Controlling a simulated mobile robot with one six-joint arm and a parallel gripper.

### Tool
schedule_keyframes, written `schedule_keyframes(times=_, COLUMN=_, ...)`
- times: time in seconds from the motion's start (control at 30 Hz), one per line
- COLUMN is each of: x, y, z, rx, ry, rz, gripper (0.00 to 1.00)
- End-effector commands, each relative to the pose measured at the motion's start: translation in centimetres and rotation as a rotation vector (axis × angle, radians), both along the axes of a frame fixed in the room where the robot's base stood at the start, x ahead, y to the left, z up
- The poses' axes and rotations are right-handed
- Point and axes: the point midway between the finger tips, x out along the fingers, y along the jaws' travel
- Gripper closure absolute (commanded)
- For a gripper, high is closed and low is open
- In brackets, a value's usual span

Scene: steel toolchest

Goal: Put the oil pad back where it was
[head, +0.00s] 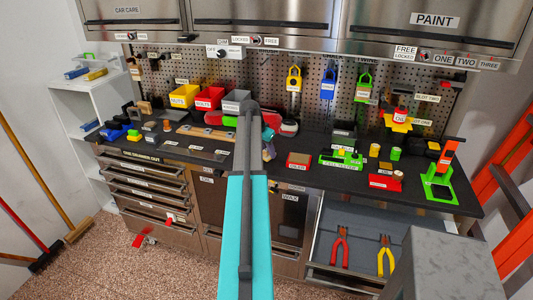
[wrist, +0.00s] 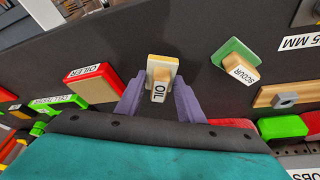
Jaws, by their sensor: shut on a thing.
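The oil pad (wrist: 163,67) is a small cream and yellow block with a tan grip labelled OIL, seen in the wrist view. My gripper (wrist: 159,88) has its purple fingers on either side of that grip and is shut on it. The dark bench top lies beyond the pad, and I cannot tell whether the pad touches it. In the head view my gripper (head: 269,146) is mostly behind my own arm, over the middle of the bench, and the pad is hidden there.
A red block labelled OILER (wrist: 92,83) is left of the pad in the wrist view. A green SCOUR pad (wrist: 236,52) is to the right. The green cell tester (head: 341,159) stands right of the oiler. An open drawer (head: 350,222) with pliers juts out below the bench.

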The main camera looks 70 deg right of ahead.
Motion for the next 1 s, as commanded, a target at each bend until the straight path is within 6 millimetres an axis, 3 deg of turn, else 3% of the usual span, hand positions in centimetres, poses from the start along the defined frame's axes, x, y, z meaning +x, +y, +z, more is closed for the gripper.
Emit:
schedule_keyframes(times=0.2, x=0.0, y=0.0, z=-1.2, rx=-0.001, ry=0.000, rz=0.000, gripper=0.86)
schedule_keyframes(times=0.67, x=0.0, y=0.0, z=-1.7, rx=0.000, ry=0.000, rz=0.000, gripper=0.86)
schedule_keyframes(times=0.7, x=0.0, y=0.0, z=-1.6, rx=0.000, ry=-0.001, rz=0.000, gripper=0.59)
schedule_keyframes(times=0.77, x=0.1, y=0.0, z=-1.6, rx=0.000, ry=-0.001, rz=0.000, gripper=0.49)
schedule_keyframes(times=1.0, x=0.1, y=0.0, z=-1.6, rx=0.000, ry=-0.001, rz=0.000, gripper=0.47)
